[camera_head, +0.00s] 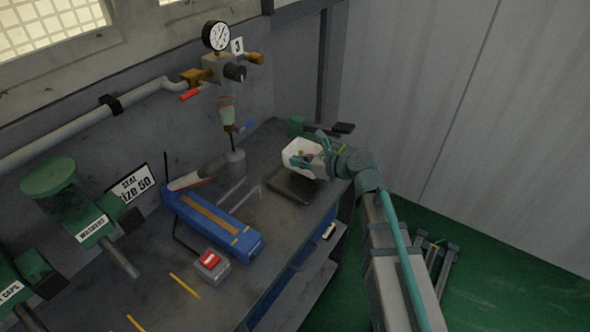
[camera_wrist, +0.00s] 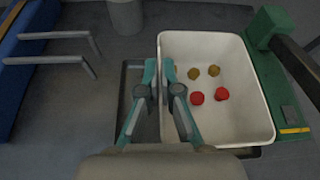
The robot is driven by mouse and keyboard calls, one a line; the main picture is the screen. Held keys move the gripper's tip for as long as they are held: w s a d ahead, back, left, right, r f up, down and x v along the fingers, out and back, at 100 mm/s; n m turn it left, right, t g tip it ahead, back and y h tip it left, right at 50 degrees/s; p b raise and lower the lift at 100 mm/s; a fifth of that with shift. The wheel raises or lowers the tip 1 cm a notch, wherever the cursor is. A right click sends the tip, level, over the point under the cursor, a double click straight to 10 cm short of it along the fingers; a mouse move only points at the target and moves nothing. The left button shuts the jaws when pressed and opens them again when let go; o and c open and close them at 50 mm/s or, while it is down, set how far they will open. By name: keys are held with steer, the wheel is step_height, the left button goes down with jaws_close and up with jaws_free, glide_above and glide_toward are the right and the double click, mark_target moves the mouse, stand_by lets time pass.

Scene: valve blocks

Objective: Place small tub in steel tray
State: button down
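The small tub (camera_wrist: 246,103) is white and open-topped, with several brown and red caps inside. It also shows in the head view (camera_head: 291,158) at the far right end of the bench. My gripper (camera_wrist: 159,72) straddles the tub's left wall, one finger outside and one inside, and looks shut on it. It also shows in the head view (camera_head: 315,160). The steel tray (camera_head: 297,188) is a dark, shallow rectangle in front of and partly under the tub. In the wrist view its left part (camera_wrist: 124,105) shows, and the tub covers the rest. The gap between tub and tray is unclear.
A green device (camera_wrist: 284,75) stands close to the tub's right side. A long blue unit (camera_head: 215,226) lies left of the tray, with thin metal bars (camera_wrist: 60,60) beside it. A grey cylinder (camera_wrist: 125,16) stands behind. A red-topped switch box (camera_head: 211,265) sits nearer the front.

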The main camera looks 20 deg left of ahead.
steer(key=shift+s+a+f+p, duration=0.1)
steer(key=shift+a+f+p, duration=0.15)
steer(key=shift+f, duration=0.5)
steer(key=shift+s+a+f+p, duration=0.1)
steer(key=shift+a+f+p, duration=0.15)
steer(key=shift+f, duration=1.15)
steer(key=shift+f, duration=0.1)
steer(key=c, duration=1.3)
jaws_free()
steer(key=b+v, duration=0.2)
steer(key=v, duration=1)
steer(key=shift+r, duration=0.25)
